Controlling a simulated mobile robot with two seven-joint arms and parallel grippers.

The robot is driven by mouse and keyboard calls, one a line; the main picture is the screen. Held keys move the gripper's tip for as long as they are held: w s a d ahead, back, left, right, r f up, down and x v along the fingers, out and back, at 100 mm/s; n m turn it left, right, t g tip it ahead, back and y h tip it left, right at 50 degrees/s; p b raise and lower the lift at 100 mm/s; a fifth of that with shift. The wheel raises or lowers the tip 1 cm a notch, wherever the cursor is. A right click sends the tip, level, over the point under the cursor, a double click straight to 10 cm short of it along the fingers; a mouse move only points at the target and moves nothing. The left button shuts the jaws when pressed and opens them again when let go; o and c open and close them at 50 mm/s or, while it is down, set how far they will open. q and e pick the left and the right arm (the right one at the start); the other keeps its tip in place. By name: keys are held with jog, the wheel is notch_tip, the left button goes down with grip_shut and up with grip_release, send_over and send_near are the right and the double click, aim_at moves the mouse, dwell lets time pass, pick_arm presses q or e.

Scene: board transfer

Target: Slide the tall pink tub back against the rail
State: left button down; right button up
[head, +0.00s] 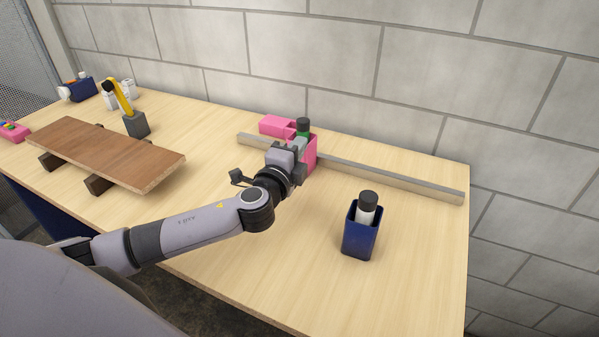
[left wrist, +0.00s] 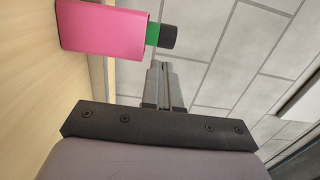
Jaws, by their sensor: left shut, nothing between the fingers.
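The tall pink tub (head: 312,158) stands upright on the table in front of the metal rail (head: 375,177), partly hidden behind my left gripper. A green bottle with a dark cap (head: 303,124) stands in it. In the left wrist view the tub (left wrist: 100,30) appears sideways at upper left, with the green bottle (left wrist: 152,34) poking out. My left gripper (head: 302,146) is shut and empty, close to the tub on its near side; its fingers (left wrist: 161,66) point towards the bottle cap's level. I cannot tell whether they touch, or whether the tub meets the rail. My right gripper is not in view.
A blue tub (head: 360,236) with a dark-capped white bottle stands front right. A wooden board (head: 108,152) rests on dark blocks at left, with a yellow-armed lamp-like object (head: 120,97) behind.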

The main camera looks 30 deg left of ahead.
aim_at(309, 157)
pick_arm(q)
notch_tip(309, 157, down, 7)
jog(key=shift+f+b, duration=0.1)
jog(key=shift+b, duration=0.5)
jog(key=shift+w, duration=0.5)
jog(key=shift+w, duration=0.1)
jog(key=shift+w+a+f+b, duration=0.1)
jog(key=shift+w+a+b, duration=0.05)
jog(key=shift+w+b, duration=0.35)
jog(key=shift+w+r, duration=0.1)
jog(key=shift+r, duration=0.25)
jog(key=shift+f, duration=0.15)
